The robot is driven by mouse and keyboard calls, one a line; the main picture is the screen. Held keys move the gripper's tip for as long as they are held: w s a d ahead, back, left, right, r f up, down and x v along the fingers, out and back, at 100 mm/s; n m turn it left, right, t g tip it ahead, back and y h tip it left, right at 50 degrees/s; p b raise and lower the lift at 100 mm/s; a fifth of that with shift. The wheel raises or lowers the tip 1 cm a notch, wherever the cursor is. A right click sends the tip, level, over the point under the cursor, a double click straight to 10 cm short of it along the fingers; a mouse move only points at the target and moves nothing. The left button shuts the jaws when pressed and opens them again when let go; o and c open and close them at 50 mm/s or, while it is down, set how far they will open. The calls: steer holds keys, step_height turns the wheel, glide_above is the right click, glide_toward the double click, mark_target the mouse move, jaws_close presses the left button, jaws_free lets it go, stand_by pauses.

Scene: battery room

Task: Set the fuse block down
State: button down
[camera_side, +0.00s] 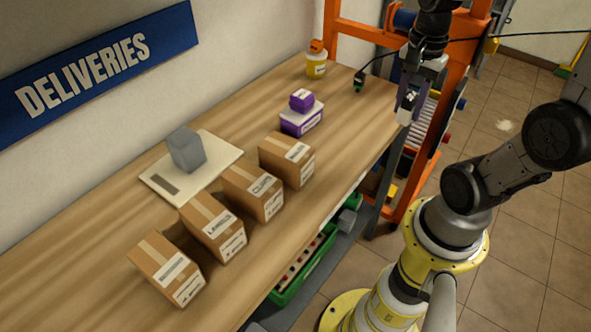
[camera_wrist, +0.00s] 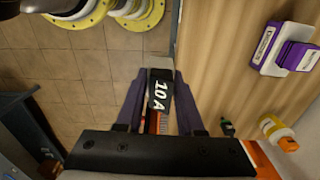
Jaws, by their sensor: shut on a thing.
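My gripper (camera_side: 407,104) hangs at the far right end of the wooden table (camera_side: 345,110) in the side view. In the wrist view its two purple fingers (camera_wrist: 159,78) are shut on the fuse block (camera_wrist: 158,92), a dark block with a white "10 A" marking. The block also shows small between the fingers in the side view (camera_side: 409,97). In the wrist view the block appears just off the table's edge, with floor and an orange frame behind it. Its underside is hidden. I cannot tell its exact height.
On the table are a purple-and-white box (camera_side: 301,122) with a purple piece on top, a yellow jar (camera_side: 316,65), a green-ended cable (camera_side: 359,82), several cardboard boxes (camera_side: 286,159) and a grey block (camera_side: 187,150) on a pale board (camera_side: 221,151). An orange frame (camera_side: 463,75) stands beside the table end.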

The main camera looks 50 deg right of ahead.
steer(key=w+a+r+n, duration=0.2)
steer(key=w+a+r, duration=0.15)
steer(key=w, duration=0.45)
steer(key=w+a+r+n, duration=0.15)
steer(key=w+a, duration=0.25)
steer(key=w, duration=0.4)
steer(key=w+a+n, duration=0.2)
steer(key=w+a, duration=0.2)
steer(key=a, duration=0.6)
steer(key=a+f+n, duration=0.1)
steer(key=a+n, duration=0.4)
steer(key=a, duration=1.4)
steer(key=s+a+f+n, duration=0.4)
steer(key=s+a, duration=0.5)
steer(key=a, duration=0.4)
steer(key=w+a+f, duration=0.2)
steer(key=a, duration=0.1)
steer(key=w+a+f, duration=0.5)
steer(key=a+f, duration=0.1)
steer(key=shift+w+a, duration=0.25)
steer(key=shift+w, duration=0.1)
steer(key=shift+w+a+f, duration=0.2)
steer(key=shift+a+f, duration=0.1)
steer(key=shift+f, duration=0.15)
steer(key=shift+w+a+f, duration=0.2)
steer(key=shift+a+f, duration=0.05)
steer(key=shift+f, duration=1.65)
